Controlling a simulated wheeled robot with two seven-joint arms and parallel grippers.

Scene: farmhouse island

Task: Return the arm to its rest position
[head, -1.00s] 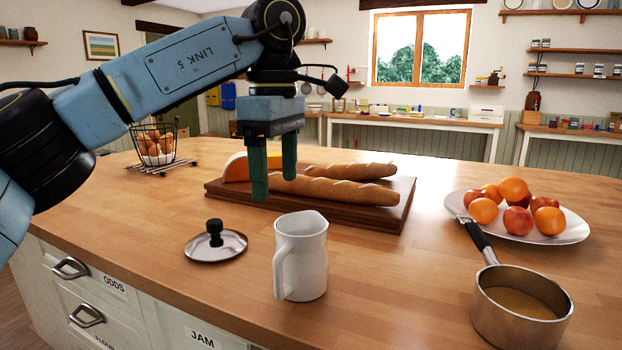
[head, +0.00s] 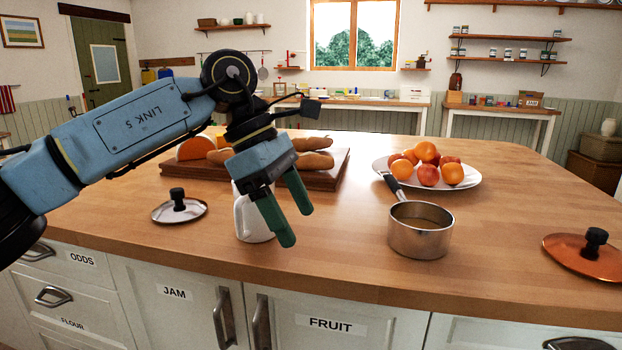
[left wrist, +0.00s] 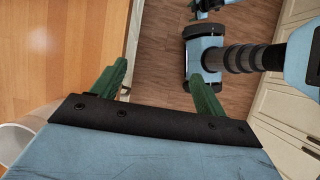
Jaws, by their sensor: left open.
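My left arm comes in from the left in the head view. Its gripper (head: 290,218) has green fingers spread apart with nothing between them, and it tilts down toward the front edge of the island. The white jug (head: 252,222) stands on the worktop partly hidden behind the gripper. In the left wrist view the open fingers (left wrist: 158,85) point over the counter edge and the wooden floor (left wrist: 160,50), with part of my own body beyond. A piece of the jug (left wrist: 14,140) shows at the lower left there. My right gripper is not clearly in view.
A steel saucepan (head: 420,240), a plate (head: 466,178) of fruit, a board (head: 335,176) with bread and cheese, a steel lid (head: 190,213) and a copper lid (head: 575,258) are on the island (head: 330,262). Bare wood lies between the saucepan and copper lid.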

